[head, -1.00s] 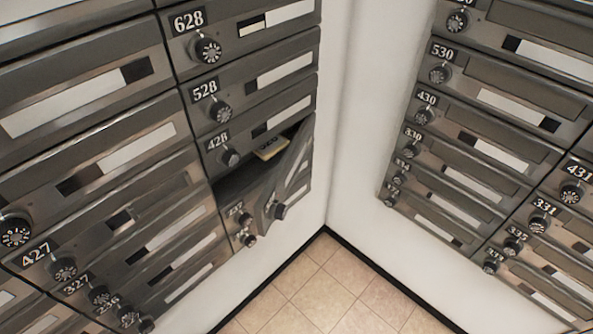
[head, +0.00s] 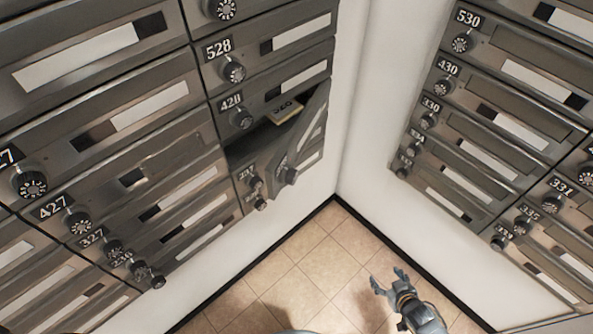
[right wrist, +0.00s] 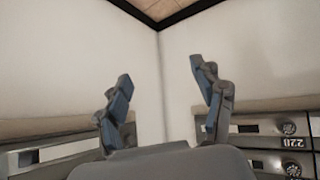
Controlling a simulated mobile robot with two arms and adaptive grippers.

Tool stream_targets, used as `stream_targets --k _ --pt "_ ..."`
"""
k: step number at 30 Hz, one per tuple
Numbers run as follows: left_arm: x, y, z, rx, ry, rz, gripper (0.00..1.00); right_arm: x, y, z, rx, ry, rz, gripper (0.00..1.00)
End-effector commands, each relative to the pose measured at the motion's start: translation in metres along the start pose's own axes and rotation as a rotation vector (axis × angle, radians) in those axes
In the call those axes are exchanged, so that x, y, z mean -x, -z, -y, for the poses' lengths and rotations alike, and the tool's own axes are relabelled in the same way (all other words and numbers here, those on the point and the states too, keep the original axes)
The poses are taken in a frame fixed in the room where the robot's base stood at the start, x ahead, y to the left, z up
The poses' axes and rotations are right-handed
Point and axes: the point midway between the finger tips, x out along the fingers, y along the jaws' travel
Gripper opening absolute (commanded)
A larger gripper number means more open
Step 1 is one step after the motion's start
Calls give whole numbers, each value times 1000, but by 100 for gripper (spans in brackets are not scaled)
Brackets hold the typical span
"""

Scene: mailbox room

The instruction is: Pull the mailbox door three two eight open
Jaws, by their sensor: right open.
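The door below box 428 (head: 307,128), in the place of 328, stands partly open and tilted outward in the head view. Its round knob (head: 290,176) is near its lower free corner; its own number is too blurred to read. A dark opening (head: 250,147) shows beside it, with a yellowish tag (head: 285,112) at the top. My right gripper (head: 390,281) is over the floor, below and right of the door, apart from it. Its two fingers are spread and empty in the right wrist view (right wrist: 162,85). My left gripper is not in view.
Closed boxes stand left, including 427 (head: 78,222), and on the right wall, including 430 (head: 437,90). A bare white wall corner (head: 365,130) separates the banks. The tiled floor (head: 300,260) between them is clear.

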Motion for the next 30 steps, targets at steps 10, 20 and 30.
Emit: stream_targets --k 10,20,30 --pt "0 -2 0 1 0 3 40 111 318 36 300 504 -769 68" --pt "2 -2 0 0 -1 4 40 181 352 82 380 768 -876 68" --pt "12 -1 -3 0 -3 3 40 155 388 128 377 763 -878 68"
